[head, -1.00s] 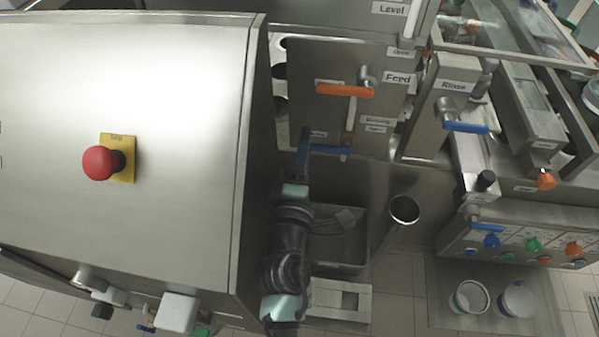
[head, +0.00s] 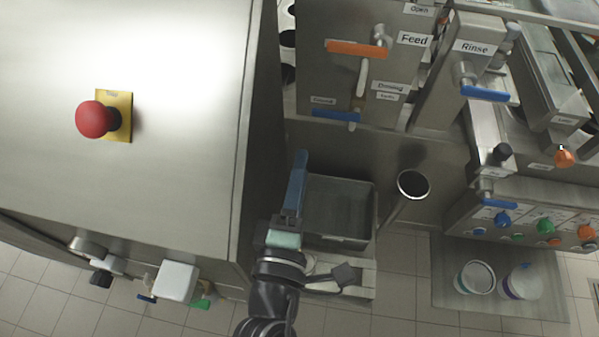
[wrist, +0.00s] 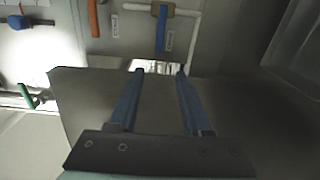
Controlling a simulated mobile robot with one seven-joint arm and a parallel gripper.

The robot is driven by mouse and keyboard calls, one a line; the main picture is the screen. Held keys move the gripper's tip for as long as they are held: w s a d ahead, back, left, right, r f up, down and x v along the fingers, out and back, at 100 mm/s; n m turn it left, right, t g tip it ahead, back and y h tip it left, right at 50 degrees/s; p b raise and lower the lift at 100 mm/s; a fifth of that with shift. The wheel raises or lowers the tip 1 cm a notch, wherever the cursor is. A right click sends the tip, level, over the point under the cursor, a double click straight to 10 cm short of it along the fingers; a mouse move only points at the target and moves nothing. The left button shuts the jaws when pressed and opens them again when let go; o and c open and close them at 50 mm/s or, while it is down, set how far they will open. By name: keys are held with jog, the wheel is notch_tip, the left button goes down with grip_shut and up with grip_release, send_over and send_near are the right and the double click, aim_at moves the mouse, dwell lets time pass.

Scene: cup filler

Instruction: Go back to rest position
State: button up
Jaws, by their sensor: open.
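My gripper (head: 299,160) shows in the head view at the lower middle, beside the right edge of the large steel housing and left of the grey bin. In the wrist view my gripper (wrist: 160,72) has its two blue fingers spread apart with nothing between them. My arm runs down from it to the bottom edge of the head view. The fingers are clear of the blue-handled valve (head: 337,116) on the steel cabinet above.
The steel housing (head: 190,190) with a red button (head: 93,119) fills the left. A grey bin (head: 340,215) and a metal tube (head: 413,184) stand right of my gripper. Orange (head: 357,48) and blue (head: 484,93) valve handles are above. Two white tubs (head: 474,278) are at lower right.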

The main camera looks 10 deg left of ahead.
dwell(0.4)
jog(key=w+d+r+m+t+h+p, duration=0.15)
jog(key=r+m, duration=0.25)
jog(key=r, duration=0.5)
jog(key=w+d+r+m+t, duration=0.1)
jog(key=w+d+r+m, duration=0.15)
jog(key=r, duration=0.55)
jog(key=w+d+r+m+t+h+p, duration=0.15)
jog(key=r+m, duration=0.25)
jog(key=r, duration=0.5)
jog(key=s+r+m+t+y, duration=0.1)
jog(key=s+r+m+t, duration=0.1)
jog(key=r, duration=1)
jog(key=s+r+m+t+y+p, duration=0.1)
jog(key=s+r+m, duration=0.4)
jog(key=r, duration=0.7)
jog(key=shift+a+r+m+t+y, duration=0.2)
jog(key=shift+m+t+y, duration=0.25)
jog(key=shift+t, duration=0.75)
